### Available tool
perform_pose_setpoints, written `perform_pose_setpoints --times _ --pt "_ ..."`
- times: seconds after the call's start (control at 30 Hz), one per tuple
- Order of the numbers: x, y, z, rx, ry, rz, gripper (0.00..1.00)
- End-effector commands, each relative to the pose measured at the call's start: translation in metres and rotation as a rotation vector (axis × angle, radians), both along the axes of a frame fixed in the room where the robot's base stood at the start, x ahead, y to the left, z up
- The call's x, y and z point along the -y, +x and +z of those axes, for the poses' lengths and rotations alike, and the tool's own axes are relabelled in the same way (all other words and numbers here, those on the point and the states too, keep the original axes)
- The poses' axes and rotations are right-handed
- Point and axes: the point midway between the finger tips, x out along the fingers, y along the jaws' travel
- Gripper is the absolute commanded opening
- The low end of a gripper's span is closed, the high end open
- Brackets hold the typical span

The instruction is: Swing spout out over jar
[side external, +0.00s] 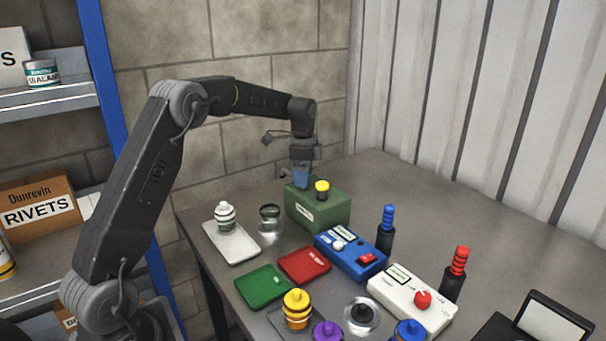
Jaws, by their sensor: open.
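A green box (318,211) with a yellow knob (322,187) on top stands near the back of the table. My gripper (302,183) points down at the left part of the box's top, just left of the yellow knob. It is open; a bluish part shows at its fingers, and I cannot tell whether it touches the box. I cannot make out a spout; the gripper covers that part of the box. A small clear glass jar (270,217) stands on the table just left of the green box.
A white tray (236,252) holds a striped, knobbed piece (225,216). In front lie a red tray (304,266), green tray (263,287), blue box (348,262) and white box (405,300). Blue (387,220) and red (459,262) ribbed handles stand upright. The table's back right is clear.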

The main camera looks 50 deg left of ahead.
Motion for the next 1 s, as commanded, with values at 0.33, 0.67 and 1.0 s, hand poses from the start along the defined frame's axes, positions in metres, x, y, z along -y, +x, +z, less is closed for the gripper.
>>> perform_pose_setpoints --times 0.33,0.67,1.0 --pt "0.0000 0.0000 0.0003 0.000 0.000 0.000 0.32" --pt "-0.0001 0.0001 0.0005 0.000 0.000 0.000 0.01" --pt "-0.0001 0.0001 0.0007 0.001 0.001 0.014 0.00"
